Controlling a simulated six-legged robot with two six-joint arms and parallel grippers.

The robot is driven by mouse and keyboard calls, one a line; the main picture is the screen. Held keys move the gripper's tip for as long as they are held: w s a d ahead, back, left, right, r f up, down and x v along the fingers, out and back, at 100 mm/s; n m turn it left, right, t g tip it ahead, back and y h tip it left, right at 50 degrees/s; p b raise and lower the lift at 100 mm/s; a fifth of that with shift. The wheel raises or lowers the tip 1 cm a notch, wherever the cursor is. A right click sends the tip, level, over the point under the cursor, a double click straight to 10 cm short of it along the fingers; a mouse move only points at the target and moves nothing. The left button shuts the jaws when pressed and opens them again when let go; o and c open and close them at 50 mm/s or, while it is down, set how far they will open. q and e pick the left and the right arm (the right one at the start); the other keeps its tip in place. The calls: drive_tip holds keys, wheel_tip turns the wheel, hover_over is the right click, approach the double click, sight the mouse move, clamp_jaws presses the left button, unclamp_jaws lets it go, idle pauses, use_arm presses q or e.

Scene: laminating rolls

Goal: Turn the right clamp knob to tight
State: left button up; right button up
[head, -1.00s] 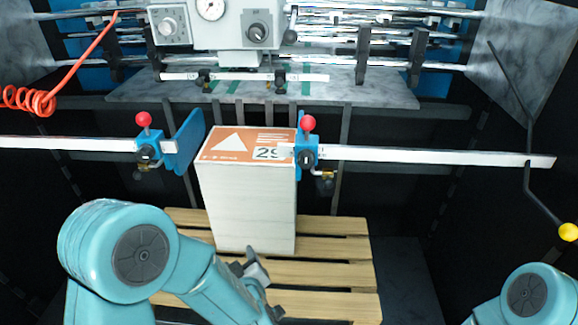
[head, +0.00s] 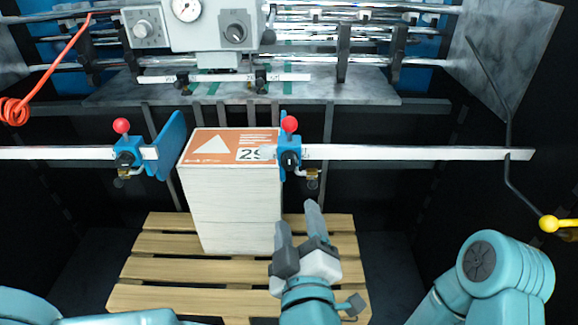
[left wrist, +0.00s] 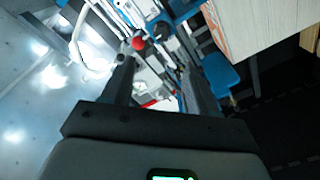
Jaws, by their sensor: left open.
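The right clamp (head: 297,172) is a blue block on the white rail, at the right top edge of the paper stack (head: 235,215). It has a red ball (head: 289,124) on top and a dark round knob (head: 289,160) on its front.
The left clamp (head: 128,155) with its blue plate (head: 170,145) stands left of the stack. A slatted pallet (head: 150,268) lies under the stack. The machine (head: 205,25) is behind. A bent dark rod with a yellow end (head: 548,223) hangs at the right.

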sight(289, 165)
use_arm(q)
drive_tip(key=w+p, duration=0.1)
drive_tip(key=w, duration=0.3)
drive_tip(key=w+a+p, duration=0.1)
drive_tip(key=w, duration=0.4)
drive_tip(key=w+p, duration=0.1)
drive_tip(key=w, duration=0.4)
drive_tip(key=shift+w+a+p, duration=0.15)
drive_tip(key=shift+w+p, duration=0.1)
drive_tip(key=shift+p, duration=0.1)
drive_tip(key=shift+f, duration=0.1)
drive_tip(key=c, duration=1.1)
